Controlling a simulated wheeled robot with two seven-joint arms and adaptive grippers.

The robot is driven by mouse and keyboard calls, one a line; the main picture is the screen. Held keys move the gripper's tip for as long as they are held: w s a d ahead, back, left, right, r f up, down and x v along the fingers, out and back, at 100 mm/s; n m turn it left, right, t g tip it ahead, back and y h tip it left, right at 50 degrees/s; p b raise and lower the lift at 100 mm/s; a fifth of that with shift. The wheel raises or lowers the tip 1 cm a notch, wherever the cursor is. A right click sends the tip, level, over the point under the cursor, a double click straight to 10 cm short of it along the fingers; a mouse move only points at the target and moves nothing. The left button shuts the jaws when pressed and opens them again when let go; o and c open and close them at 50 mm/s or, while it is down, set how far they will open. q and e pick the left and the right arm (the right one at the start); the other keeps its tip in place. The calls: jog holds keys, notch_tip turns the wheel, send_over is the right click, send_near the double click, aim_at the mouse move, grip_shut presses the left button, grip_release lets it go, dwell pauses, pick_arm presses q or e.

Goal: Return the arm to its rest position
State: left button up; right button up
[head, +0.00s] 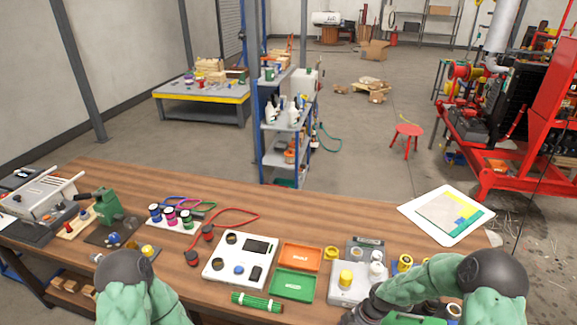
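My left arm (135,290) shows at the bottom left as a green link with a dark round joint, over the front of the workbench. Its gripper is below the picture. My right arm (440,283) comes in at the bottom right. Its green link reaches left from a dark round joint, in front of the grey block with a yellow knob (346,279). A dark part of this arm shows at the bottom edge, but its gripper fingers cannot be made out. Nothing held by either arm is visible.
The wooden workbench (330,212) carries a white test box (240,258), an orange tray (300,256), a green tray (293,284), a green bundle (257,301) and a white panel (447,214). A green vise (107,210) stands at left. The bench's back middle is clear.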

jog(key=s+a+f+m+b, duration=0.3)
jog(key=s+a+f+m, duration=0.2)
jog(key=s+f+m, duration=0.2)
jog(key=s+a+f+m+y+b, duration=0.1)
jog(key=s+a+f+m+b, duration=0.2)
jog(key=s, duration=0.8)
notch_tip(320, 180, down, 4)
jog(key=a+m, duration=0.2)
jog(key=m, duration=0.3)
jog(key=shift+m, duration=0.3)
